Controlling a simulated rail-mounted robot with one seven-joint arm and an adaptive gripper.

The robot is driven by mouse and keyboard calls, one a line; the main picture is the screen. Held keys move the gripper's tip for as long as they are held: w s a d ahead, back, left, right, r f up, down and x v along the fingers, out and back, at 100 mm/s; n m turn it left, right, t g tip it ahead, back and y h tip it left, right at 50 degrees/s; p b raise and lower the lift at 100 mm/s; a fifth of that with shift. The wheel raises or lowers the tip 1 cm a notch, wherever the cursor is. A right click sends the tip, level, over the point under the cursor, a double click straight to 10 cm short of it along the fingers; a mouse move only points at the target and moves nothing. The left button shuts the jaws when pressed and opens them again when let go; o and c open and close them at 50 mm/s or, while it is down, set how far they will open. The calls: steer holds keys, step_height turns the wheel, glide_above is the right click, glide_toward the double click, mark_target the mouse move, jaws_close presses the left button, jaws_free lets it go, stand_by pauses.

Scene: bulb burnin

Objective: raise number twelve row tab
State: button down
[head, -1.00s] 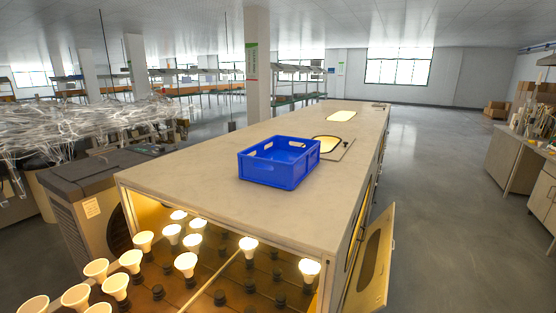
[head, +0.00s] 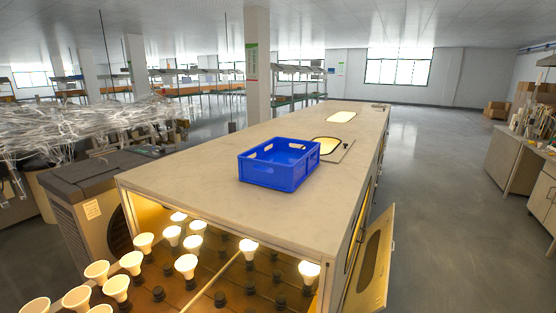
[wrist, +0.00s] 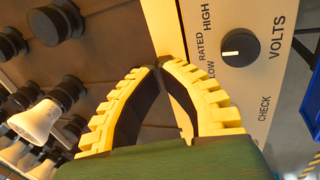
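My gripper (wrist: 158,67) shows in the wrist view, with ribbed yellow fingers and dark inner pads. The fingertips meet at the edge of a cream control panel (wrist: 215,90), and I see nothing held between them. The panel carries a black knob (wrist: 240,47) and the words RATED, LOW, HIGH, VOLTS and CHECK. A small pale piece (wrist: 185,128) shows between the fingers; I cannot tell whether it is a tab or part of the panel. No row tab marked twelve can be made out. My gripper is outside the head view.
A blue crate (head: 270,172) stands on the long cabinet top (head: 200,170). Under it, lit bulbs (head: 186,264) and empty dark sockets (head: 220,298) fill the bay. A side door (head: 373,265) hangs open at right. A bulb (wrist: 38,118) is left of my gripper.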

steer(key=shift+s+d+r+p, duration=0.2)
steer(key=shift+d+r+p, duration=0.2)
steer(key=shift+p, duration=0.25)
stand_by(0.6)
steer(key=shift+s+d+r+p, duration=0.3)
steer(key=shift+s+d+p, duration=0.1)
steer(key=shift+d+p, duration=0.4)
stand_by(0.9)
steer(key=shift+a+r, duration=0.1)
step_height(320, 180, up, 8)
steer(key=a+p, duration=0.1)
steer(key=p, duration=0.6)
steer(key=shift+w, duration=0.3)
stand_by(0.3)
